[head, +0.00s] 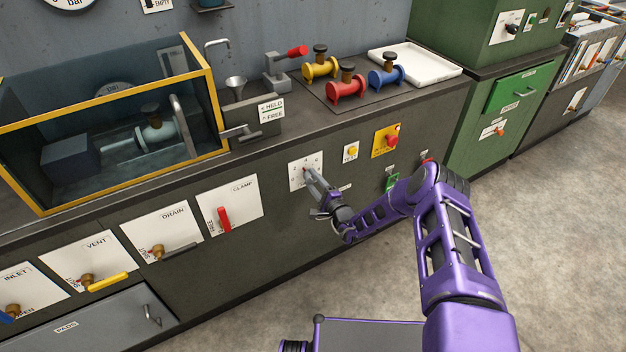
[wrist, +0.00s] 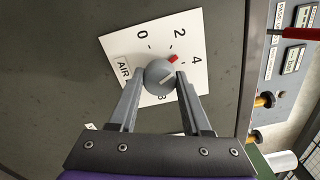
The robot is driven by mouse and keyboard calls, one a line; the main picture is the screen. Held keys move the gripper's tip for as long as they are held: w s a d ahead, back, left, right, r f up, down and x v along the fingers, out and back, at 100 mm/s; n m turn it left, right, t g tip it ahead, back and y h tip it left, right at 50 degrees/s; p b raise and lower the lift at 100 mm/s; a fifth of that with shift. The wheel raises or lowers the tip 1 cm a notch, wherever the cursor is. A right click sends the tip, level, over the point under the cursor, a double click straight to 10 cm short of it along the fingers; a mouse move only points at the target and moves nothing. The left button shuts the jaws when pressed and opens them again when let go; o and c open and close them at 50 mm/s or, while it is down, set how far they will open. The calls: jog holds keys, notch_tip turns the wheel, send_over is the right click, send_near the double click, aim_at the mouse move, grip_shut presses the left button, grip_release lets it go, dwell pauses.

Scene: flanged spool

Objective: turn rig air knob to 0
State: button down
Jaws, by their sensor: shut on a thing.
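The rig air knob (wrist: 160,75) is a round grey knob on a white AIR plate (wrist: 118,48) with numbers around it, including 0, 2 and 4. A red mark at the knob's edge points between 2 and 4, a little closer to 2. My gripper (wrist: 161,79) has one finger on each side of the knob and is shut on it. In the head view the plate (head: 296,164) is on the dark counter front, and my gripper (head: 310,174) reaches it from the lower right, hiding most of the knob.
Left of the plate is the CLAMP panel (head: 247,192) with a red lever. To the right are a yellow button (head: 351,152) and a red button on a yellow plate (head: 379,142). Spools (head: 387,78) stand on the counter above.

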jog(key=n, duration=0.3)
jog(key=shift+n, duration=0.4)
jog(key=n, duration=0.3)
jog(key=shift+n, duration=0.3)
jog(key=n, duration=0.3)
jog(key=shift+n, duration=2.2)
jog(key=shift+c, duration=1.8)
grip_release()
